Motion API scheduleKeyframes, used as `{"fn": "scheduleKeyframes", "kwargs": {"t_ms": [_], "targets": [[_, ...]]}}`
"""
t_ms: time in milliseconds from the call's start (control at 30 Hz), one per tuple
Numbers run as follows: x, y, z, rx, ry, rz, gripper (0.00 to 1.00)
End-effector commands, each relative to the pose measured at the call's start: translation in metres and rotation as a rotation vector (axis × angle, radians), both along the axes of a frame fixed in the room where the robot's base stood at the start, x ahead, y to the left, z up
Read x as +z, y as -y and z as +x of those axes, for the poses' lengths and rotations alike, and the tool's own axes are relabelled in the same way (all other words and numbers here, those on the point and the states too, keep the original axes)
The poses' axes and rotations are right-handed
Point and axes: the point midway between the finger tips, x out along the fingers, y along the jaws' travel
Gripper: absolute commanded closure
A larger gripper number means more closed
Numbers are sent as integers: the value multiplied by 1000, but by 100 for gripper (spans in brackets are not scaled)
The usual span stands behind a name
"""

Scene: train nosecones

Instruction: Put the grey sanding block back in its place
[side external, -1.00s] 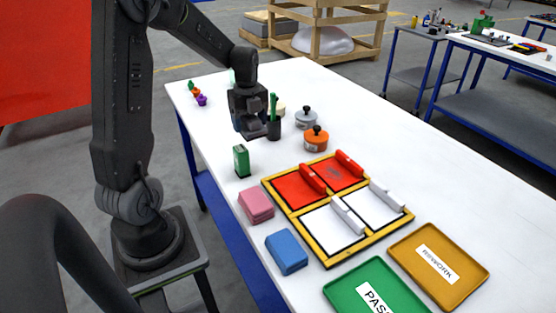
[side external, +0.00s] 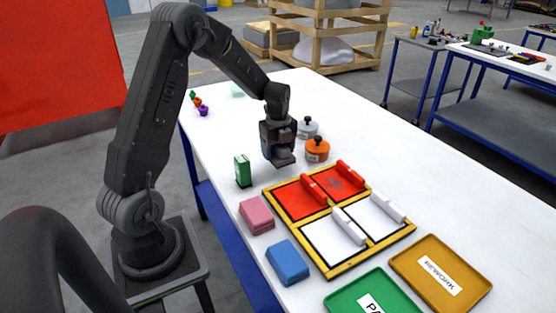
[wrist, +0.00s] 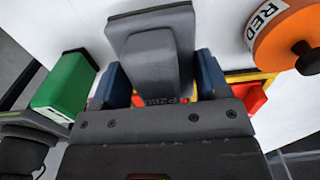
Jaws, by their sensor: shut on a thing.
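My gripper (side external: 281,148) hangs above the white table, between the green box and the orange pot in the side view. It is shut on the grey sanding block (wrist: 152,55), which shows between the two blue fingers in the wrist view. In the side view the block (side external: 284,160) is a small dark shape under the fingers, clear of the table. A pink block (side external: 257,215) and a blue block (side external: 287,262) lie in a row along the table's near left edge. A pale mint block (side external: 237,90) lies at the far end.
A green box (side external: 243,171) stands just left of my gripper. An orange pot (side external: 317,150) and grey pot (side external: 307,128) stand to the right. A yellow-framed board (side external: 330,272) with red and white panels, a green tray (side external: 345,297) and an ochre tray (side external: 450,265) lie nearer.

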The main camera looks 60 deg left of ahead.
Motion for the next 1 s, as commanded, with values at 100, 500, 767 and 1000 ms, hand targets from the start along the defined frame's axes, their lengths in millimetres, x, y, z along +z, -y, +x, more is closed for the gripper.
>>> {"fn": "scheduleKeyframes", "kwargs": {"t_ms": [100, 500, 767, 1000], "targets": [[-12, 0, 0, 0, -3, -2, 54], [-39, 0, 0, 0, 0, 0, 54], [-42, 0, -1, 0, -1, -1, 24], [-42, 0, -1, 0, -1, -1, 6]]}}
